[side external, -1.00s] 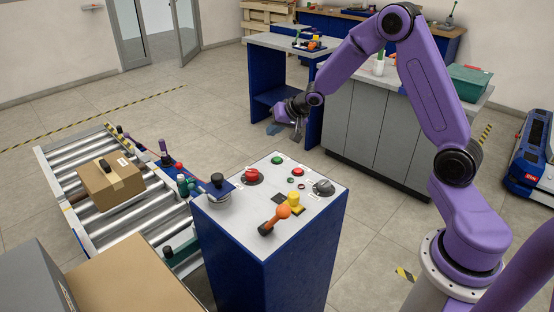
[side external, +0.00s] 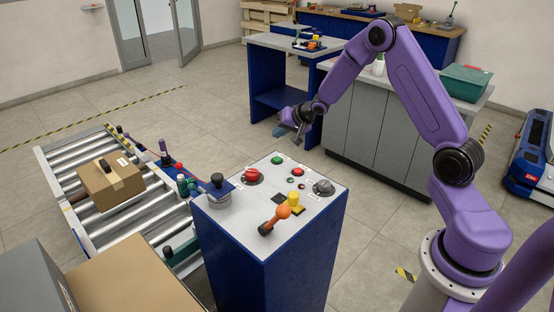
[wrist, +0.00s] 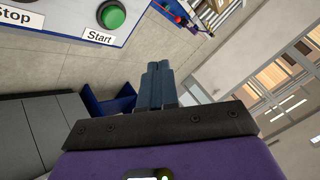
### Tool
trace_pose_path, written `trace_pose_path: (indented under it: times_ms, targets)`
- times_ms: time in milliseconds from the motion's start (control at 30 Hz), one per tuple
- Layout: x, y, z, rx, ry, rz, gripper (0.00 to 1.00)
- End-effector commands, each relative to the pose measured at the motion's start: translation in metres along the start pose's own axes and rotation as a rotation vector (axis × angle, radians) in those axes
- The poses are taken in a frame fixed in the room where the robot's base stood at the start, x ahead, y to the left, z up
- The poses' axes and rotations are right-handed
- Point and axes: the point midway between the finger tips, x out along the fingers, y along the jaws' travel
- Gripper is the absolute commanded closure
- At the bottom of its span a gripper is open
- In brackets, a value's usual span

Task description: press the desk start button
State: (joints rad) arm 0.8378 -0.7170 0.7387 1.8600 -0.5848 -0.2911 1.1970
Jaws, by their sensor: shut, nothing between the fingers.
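The control desk (side external: 240,225) is a blue pedestal with a pale sloped top. The green start button (side external: 277,160) is at the back edge of that top. In the wrist view the green button (wrist: 111,15) is at the top left, above a label reading "Start". My gripper (side external: 299,137) is in the air beyond the desk's back edge, apart from the button and slightly right of it in the side view. In the wrist view its fingers (wrist: 159,73) are together and empty, below and right of the button.
A red button (side external: 298,171) is close to the green one, and a larger red knob (side external: 252,175) is to its left. An orange-handled lever (side external: 275,217) and a yellow button (side external: 293,199) are nearer the front. A roller conveyor (side external: 120,205) carries a carton (side external: 110,180) at left.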

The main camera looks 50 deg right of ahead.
Motion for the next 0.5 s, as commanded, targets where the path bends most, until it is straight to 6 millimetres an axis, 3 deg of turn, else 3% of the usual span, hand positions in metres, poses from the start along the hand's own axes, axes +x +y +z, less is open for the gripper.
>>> trace_pose_path:
  times_ms: [500]
  targets:
    - [0.041, 0.030, 0.030, 0.000, 0.000, 0.002, 1.00]
